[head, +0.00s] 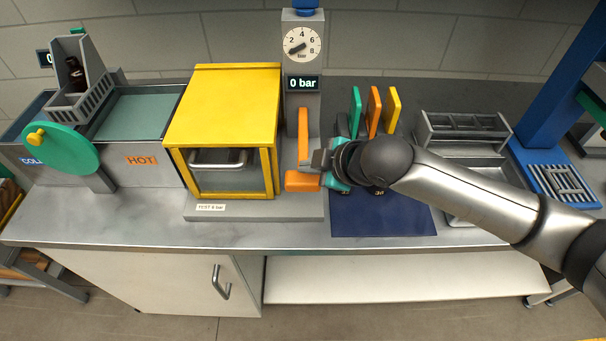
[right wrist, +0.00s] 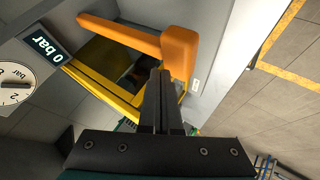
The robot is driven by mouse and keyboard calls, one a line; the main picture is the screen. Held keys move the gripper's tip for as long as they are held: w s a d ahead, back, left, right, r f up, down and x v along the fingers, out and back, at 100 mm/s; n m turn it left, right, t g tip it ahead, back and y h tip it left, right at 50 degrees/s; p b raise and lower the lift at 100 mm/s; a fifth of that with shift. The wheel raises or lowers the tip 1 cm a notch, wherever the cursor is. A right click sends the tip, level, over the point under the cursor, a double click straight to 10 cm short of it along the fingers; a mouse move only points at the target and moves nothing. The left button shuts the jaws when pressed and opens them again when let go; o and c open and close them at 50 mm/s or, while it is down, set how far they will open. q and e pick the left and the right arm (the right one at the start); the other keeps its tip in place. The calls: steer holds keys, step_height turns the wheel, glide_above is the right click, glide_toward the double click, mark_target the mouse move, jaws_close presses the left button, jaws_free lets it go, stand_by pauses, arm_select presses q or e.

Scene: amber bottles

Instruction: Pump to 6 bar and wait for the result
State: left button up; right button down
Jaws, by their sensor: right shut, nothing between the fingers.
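The grey pump column (head: 313,110) carries a round dial (head: 302,44) and a display (head: 303,83) reading 0 bar. The dial's needle points to the lower left. An orange lever (head: 303,133) sits on the column's front; its L-shape shows in the right wrist view (right wrist: 178,50). My right gripper (head: 318,159) is shut and empty, close beside the lever; its fingers also show in the right wrist view (right wrist: 162,100). I cannot tell whether they touch it. The yellow test box (head: 222,110) stands left of the column, its clear door down, labelled TEST 6 bar (head: 211,207). My left gripper is out of view.
A dark blue mat (head: 385,220) lies below my right arm. Green, orange and yellow upright plates (head: 374,110) stand behind it. A grey rack (head: 462,130) is at right, hot and cold baths (head: 135,115) at left. The counter's front left (head: 110,215) is clear.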

mark_target(314, 186)
steer(key=shift+f, duration=0.35)
steer(key=shift+f+b, duration=1.3)
steer(key=shift+f, duration=1.5)
stand_by(1.9)
steer(key=shift+r, duration=0.1)
stand_by(0.5)
steer(key=shift+r+p, duration=3.1)
steer(key=shift+p, duration=0.6)
step_height(314, 186, up, 5)
steer(key=p, duration=0.5)
steer(key=shift+p, duration=0.3)
